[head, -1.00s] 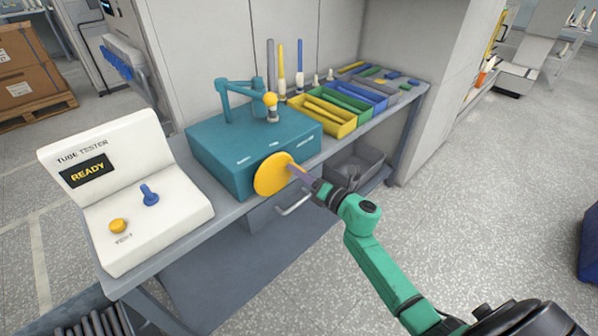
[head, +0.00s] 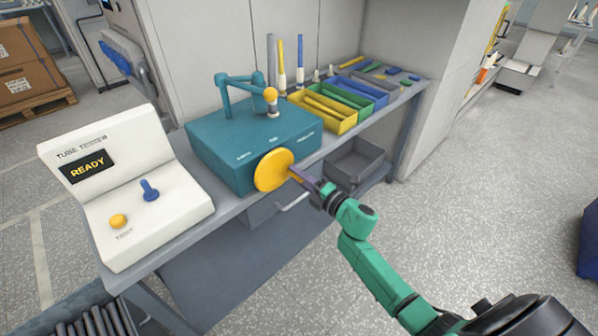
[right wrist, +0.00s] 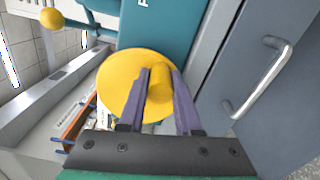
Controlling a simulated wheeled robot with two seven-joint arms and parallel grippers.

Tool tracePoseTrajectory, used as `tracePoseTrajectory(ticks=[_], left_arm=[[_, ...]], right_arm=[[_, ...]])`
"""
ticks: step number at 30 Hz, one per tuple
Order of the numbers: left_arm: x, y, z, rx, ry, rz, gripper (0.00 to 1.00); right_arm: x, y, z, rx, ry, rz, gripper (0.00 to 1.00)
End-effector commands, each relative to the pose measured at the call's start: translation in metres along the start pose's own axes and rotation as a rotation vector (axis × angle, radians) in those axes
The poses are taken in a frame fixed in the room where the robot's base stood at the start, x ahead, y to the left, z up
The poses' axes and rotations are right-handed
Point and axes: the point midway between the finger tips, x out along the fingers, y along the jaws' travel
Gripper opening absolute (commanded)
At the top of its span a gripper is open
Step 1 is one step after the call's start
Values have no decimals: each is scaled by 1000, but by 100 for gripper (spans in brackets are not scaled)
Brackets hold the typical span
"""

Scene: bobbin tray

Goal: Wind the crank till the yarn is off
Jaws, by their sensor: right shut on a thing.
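The yellow crank disc (head: 274,170) is on the front of the teal box (head: 255,135) on the bench. It also shows in the right wrist view (right wrist: 122,80), with a yellow peg handle (right wrist: 159,88) standing out from it. My right gripper (head: 295,173) has its purple fingers shut on that handle, one on each side. On top of the box a teal arm (head: 240,80) ends in a yellow ball (head: 270,94) above a small pale tip. I cannot make out any yarn. My left gripper is not in view.
A white tube tester (head: 125,190) reading READY stands at left. Yellow, green and blue trays (head: 330,118) and upright coloured tubes (head: 281,65) are behind the box. A grey bin (head: 357,163) and a drawer handle (head: 293,202) lie close to my right arm.

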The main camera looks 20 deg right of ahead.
Motion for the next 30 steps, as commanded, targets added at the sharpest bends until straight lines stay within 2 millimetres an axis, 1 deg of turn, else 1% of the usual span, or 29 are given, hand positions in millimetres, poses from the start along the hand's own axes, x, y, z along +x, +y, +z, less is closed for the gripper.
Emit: tracePoseTrajectory(ticks=[15, 30], left_arm=[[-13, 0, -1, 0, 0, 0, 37], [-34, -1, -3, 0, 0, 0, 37]], right_arm=[[0, -16, -18, 490, 0, -2, 0], [0, -20, -41, 965, -1, -2, 0]])
